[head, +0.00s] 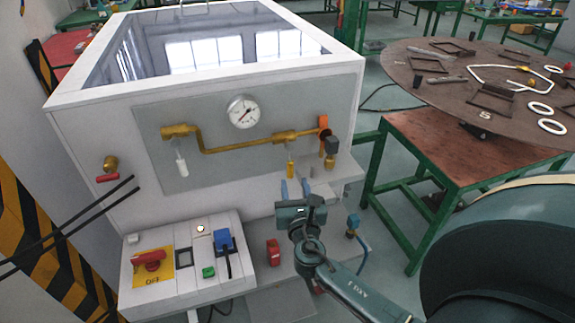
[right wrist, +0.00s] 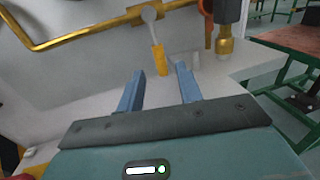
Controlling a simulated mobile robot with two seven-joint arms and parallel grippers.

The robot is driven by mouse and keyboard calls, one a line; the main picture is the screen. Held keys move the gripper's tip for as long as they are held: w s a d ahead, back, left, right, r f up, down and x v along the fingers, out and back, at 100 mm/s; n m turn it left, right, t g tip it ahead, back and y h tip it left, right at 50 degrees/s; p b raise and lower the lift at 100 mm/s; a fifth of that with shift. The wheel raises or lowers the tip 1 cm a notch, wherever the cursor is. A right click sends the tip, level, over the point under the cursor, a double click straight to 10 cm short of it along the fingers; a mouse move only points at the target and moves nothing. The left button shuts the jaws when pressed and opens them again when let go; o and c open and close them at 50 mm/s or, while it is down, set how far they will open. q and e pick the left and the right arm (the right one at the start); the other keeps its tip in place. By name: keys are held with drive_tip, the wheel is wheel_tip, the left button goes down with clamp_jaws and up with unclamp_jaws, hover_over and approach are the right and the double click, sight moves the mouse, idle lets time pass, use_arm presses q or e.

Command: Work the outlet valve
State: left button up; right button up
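A brass pipe (head: 235,148) runs across the grey front panel of the white generator. At its right part is a valve with a yellow lever (head: 290,169) hanging down; the lever also shows in the right wrist view (right wrist: 158,60). At the pipe's left end a valve has a white lever (head: 182,163), also hanging down. No label shows which is the outlet valve. My right gripper (head: 295,188) is just below the yellow lever. In the right wrist view its two blue fingers (right wrist: 160,82) are apart, with nothing between them; the lever is beyond their tips. My left gripper is not in view.
A round pressure gauge (head: 243,111) is above the pipe. An orange part (head: 323,124) and a brass fitting with a dark top (head: 331,148) are at the right. A control box with a red switch (head: 149,260) stands lower left. A round table (head: 480,85) is at the right.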

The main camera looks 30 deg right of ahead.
sight(291, 170)
drive_tip(key=x, duration=0.8)
drive_tip(key=shift+w+f, duration=0.1)
drive_tip(key=shift+c, duration=0.2)
clamp_jaws()
